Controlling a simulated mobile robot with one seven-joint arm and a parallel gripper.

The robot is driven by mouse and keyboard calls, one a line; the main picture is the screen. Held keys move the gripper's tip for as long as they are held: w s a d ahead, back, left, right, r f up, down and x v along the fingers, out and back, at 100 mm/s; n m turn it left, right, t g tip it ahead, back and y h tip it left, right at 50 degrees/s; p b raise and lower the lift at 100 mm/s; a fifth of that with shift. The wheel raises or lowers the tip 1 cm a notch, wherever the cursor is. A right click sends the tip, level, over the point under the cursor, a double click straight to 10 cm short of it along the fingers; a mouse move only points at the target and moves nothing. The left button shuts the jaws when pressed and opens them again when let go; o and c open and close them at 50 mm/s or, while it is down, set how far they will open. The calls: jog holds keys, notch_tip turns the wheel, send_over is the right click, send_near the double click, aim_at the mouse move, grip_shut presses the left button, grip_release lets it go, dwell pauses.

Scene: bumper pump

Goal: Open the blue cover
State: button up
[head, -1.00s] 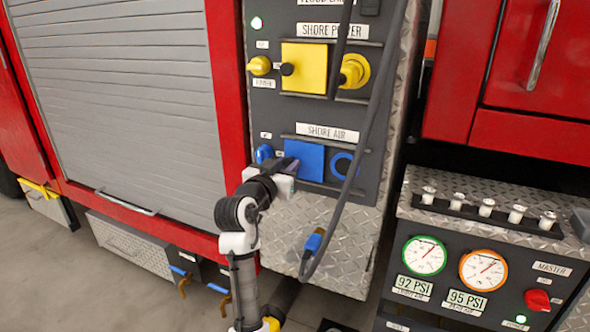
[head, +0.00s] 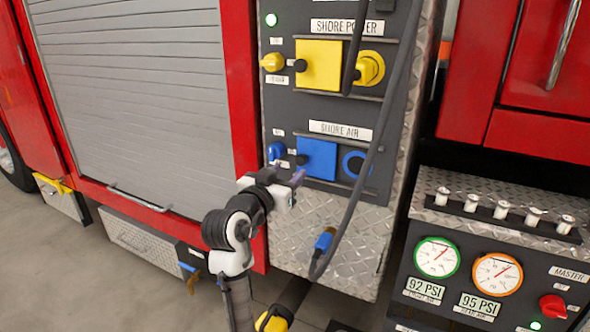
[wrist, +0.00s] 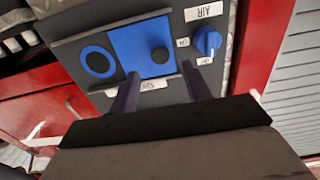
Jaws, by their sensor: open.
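The blue cover (head: 317,159) is a square plate under the SHORE AIR label, lying flat against the dark panel. A small black knob (head: 301,159) sits at its left edge. In the wrist view, which is turned over, the cover (wrist: 135,40) and its black knob (wrist: 160,55) are near the top middle. My gripper (head: 294,184) is just below and left of the cover in the head view. In the wrist view my gripper (wrist: 160,88) has its two fingers spread, with the knob above the gap between them. Nothing is held.
A blue dial (head: 276,152) is left of the cover, and a blue ring (head: 354,164) is right of it. A dark cable (head: 377,140) hangs in front of the panel's right side, ending in a blue connector (head: 324,241). A yellow cover (head: 318,65) is above.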

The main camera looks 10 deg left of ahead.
jog(key=v, duration=0.7)
jog(key=shift+s+b, duration=0.25)
jog(key=shift+b, duration=0.2)
jog(key=shift+a+r, duration=0.1)
jog(key=shift+a, duration=0.05)
